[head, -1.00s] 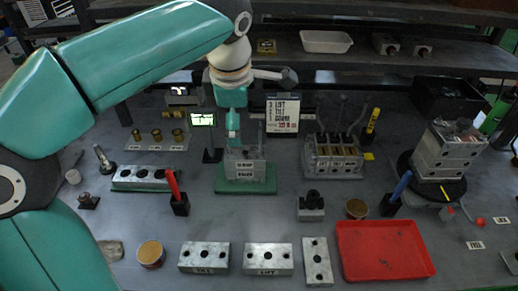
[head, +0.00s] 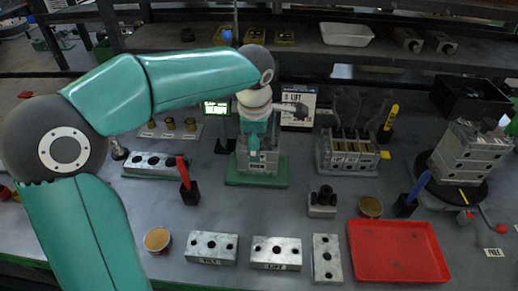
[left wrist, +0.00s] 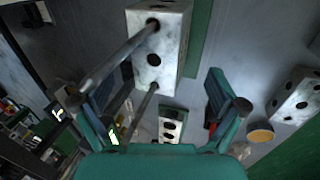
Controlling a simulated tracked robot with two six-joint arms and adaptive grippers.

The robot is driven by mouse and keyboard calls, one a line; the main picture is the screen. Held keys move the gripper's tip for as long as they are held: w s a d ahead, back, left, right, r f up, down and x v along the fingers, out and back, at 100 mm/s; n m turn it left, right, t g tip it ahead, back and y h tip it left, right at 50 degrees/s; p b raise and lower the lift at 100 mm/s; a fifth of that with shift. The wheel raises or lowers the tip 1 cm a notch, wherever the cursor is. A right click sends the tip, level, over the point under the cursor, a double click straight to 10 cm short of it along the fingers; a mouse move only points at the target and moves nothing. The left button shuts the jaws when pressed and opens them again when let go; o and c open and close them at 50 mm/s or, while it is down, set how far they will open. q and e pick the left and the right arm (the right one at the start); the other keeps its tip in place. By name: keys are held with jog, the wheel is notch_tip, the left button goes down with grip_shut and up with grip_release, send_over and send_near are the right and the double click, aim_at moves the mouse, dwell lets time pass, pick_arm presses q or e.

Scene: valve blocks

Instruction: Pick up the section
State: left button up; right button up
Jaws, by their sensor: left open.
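Grey metal valve sections with dark round holes lie on the bench front: one labelled TILT (head: 197,254), one labelled LIFT (head: 276,264), and one turned lengthwise (head: 327,240). A metal block stack (head: 243,160) stands on a green plate (head: 240,181). My left gripper (head: 255,150) is in front of this stack in the head view and partly hides it. In the left wrist view, a holed block (left wrist: 158,50) with two long rods lies beyond the open fingers of my left gripper (left wrist: 160,108). Nothing is held between the fingers. My right gripper is not in view.
A red tray (head: 398,252) is at front right. A red marker (head: 183,172) and a blue marker (head: 419,187) stand in black holders. A rack of blocks (head: 346,150) and a block stack on a black disc (head: 470,150) stand further right. Bare bench lies in front of the green plate.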

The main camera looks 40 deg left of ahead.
pick_arm(q)
jog(key=shift+x, duration=1.95)
jog(key=shift+w+a+r, duration=0.1)
jog(key=shift+w, duration=0.1)
jog(key=c, duration=1.5)
jog(key=shift+c, duration=1)
jog(key=shift+r, duration=0.15)
jog(key=shift+r, duration=0.25)
grip_shut()
notch_tip(320, 180, up, 19)
jog(key=p, duration=0.4)
jog(key=shift+r, duration=0.15)
